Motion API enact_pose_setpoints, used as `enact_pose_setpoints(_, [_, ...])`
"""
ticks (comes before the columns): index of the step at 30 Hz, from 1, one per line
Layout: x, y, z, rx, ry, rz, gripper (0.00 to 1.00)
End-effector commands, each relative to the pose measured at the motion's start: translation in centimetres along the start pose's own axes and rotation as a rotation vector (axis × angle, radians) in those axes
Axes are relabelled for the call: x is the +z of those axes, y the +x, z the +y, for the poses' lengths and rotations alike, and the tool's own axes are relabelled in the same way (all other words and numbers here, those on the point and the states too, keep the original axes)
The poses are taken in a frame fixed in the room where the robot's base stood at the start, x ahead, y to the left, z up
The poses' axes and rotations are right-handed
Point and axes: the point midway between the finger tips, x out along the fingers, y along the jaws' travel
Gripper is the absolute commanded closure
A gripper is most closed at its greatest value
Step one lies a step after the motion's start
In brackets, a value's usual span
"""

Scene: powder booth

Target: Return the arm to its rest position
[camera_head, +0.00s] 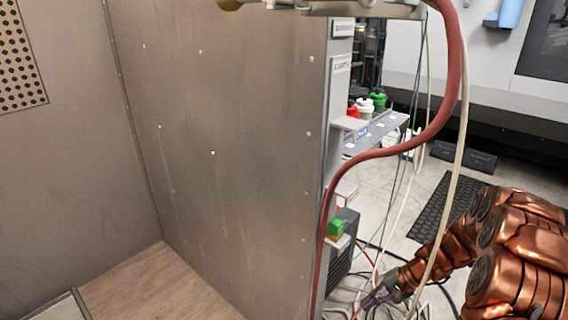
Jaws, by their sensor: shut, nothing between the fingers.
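My gripper (380,295) shows low in the head view, right of the booth's side wall. It is small and dark at the end of my copper-coloured arm (500,255), which enters from the right edge. The arm reaches down and to the left. The gripper is shut and empty. It is close to hoses and cables in the picture; I cannot tell whether it touches them.
The booth's metal wall (225,130) stands left of my arm, over a wooden floor (160,285). A red hose (392,152) and pale cables hang between wall and arm. A shelf with bottles (375,135) and a black mat (447,205) are behind.

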Motion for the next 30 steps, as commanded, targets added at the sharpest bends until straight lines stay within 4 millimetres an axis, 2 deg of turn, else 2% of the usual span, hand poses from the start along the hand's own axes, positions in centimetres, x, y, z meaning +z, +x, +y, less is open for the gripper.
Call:
enact_pose_setpoints(1, [1.8,-1.6,-1.7,0.02,-0.028,-0.003,1.0])
enact_pose_setpoints(3, [3.8,-2.8,-3.1,0.047,-0.057,-0.01,1.0])
enact_pose_setpoints(12, [12.7,-7.8,-7.7,0.169,-0.18,-0.038,1.0])
enact_pose_setpoints(20, [20.4,-12.1,-10.2,0.283,-0.274,-0.048,1.0])
enact_pose_setpoints(30, [29.6,-17.7,-11.4,0.434,-0.383,-0.034,1.0])
